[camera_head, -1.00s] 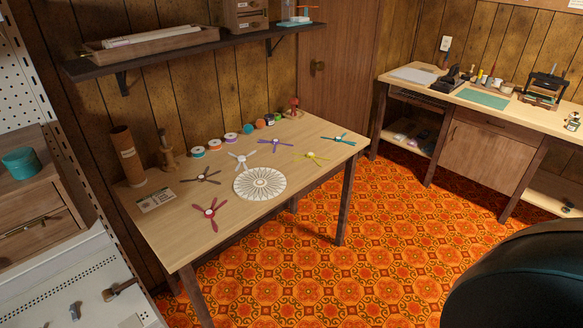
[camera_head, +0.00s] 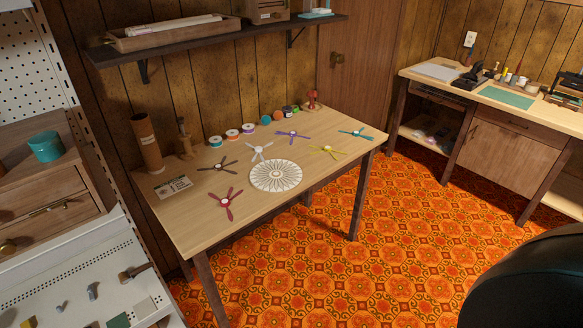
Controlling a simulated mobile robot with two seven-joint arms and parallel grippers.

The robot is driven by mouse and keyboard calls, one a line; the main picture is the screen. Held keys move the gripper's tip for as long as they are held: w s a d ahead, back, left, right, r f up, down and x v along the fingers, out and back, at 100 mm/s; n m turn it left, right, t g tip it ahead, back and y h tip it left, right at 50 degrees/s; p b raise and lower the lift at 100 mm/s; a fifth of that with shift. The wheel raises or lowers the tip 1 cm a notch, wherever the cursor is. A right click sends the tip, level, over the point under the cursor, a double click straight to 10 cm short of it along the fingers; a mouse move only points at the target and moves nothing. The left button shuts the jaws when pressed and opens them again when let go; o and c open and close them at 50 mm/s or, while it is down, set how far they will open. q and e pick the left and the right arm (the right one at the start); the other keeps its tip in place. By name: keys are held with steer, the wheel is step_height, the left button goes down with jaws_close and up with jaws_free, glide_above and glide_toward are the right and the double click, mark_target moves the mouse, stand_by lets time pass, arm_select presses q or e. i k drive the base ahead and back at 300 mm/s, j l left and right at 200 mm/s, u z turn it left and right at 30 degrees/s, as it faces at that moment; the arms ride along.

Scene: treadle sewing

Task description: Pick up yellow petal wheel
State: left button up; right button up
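The yellow petal wheel (camera_head: 327,150) lies flat near the right side of the light wooden table (camera_head: 225,240), right of the round white patterned disc (camera_head: 276,176). A teal petal wheel (camera_head: 356,134) lies beyond it to the right, and a purple one (camera_head: 292,135) to its upper left. White (camera_head: 260,152), dark brown (camera_head: 218,165) and red (camera_head: 226,203) petal wheels lie further left. Neither of my grippers shows in the head view.
Thread spools (camera_head: 232,134), a cardboard tube (camera_head: 147,142) and a wooden stand (camera_head: 185,140) line the table's back edge under a dark shelf (camera_head: 200,42). A dark rounded shape (camera_head: 530,275) fills the lower right. Orange patterned floor (camera_head: 400,240) is open before the table.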

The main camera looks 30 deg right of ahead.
mark_target(327, 148)
steer(key=i+l+u, duration=0.15)
steer(key=l, duration=0.25)
steer(key=i+l+u, duration=0.1)
steer(key=l, duration=0.35)
steer(key=i+l+u, duration=0.15)
steer(key=l, duration=0.3)
steer(key=l+u, duration=0.1)
steer(key=l, duration=0.35)
steer(key=i, duration=0.05)
